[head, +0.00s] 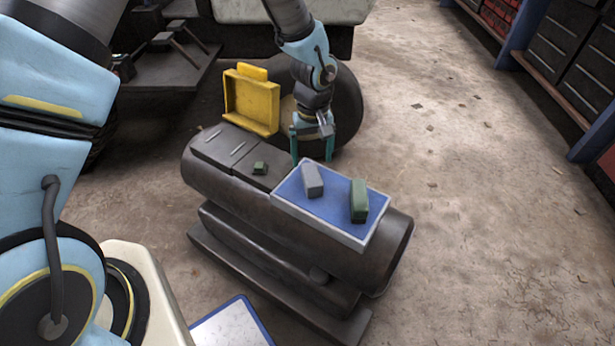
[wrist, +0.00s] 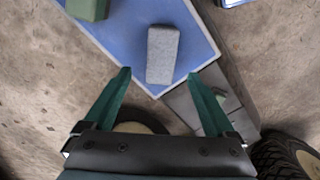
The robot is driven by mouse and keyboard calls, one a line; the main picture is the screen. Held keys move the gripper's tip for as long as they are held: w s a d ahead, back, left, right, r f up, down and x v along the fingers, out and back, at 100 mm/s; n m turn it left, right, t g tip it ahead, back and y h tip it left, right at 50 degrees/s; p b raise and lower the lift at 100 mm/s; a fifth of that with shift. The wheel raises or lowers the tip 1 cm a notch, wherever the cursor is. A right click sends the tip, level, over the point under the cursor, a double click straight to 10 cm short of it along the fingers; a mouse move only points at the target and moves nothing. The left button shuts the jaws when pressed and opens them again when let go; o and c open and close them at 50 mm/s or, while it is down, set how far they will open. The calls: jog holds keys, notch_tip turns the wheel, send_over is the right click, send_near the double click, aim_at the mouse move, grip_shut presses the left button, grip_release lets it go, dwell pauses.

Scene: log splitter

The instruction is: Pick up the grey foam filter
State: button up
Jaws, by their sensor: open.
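The grey foam filter (head: 312,180) is a small grey block on the blue tray (head: 336,205), near the tray's upper left end in the head view. In the wrist view the grey foam filter (wrist: 162,54) lies just ahead of the fingertips, centred between them but beyond their reach line. My gripper (head: 312,158) is open and empty, above and behind the tray's far edge. Its two green fingers also show in the wrist view (wrist: 160,74), spread apart. Nothing hides the filter in either view.
A green block (head: 358,200) stands on the tray, right of the filter. A small green piece (head: 259,168) lies on the dark machine top (head: 235,150). Concrete floor lies open at right.

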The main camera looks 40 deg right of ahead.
aim_at(312, 174)
jog(key=shift+s+a+f+p, duration=0.1)
jog(key=shift+s+f+p, duration=0.1)
jog(key=shift+f, duration=1.5)
jog(key=shift+s+a+f+p, duration=0.1)
jog(key=shift+f+p, duration=0.1)
jog(key=shift+f, duration=1.5)
jog(key=shift+c, duration=0.3)
grip_shut()
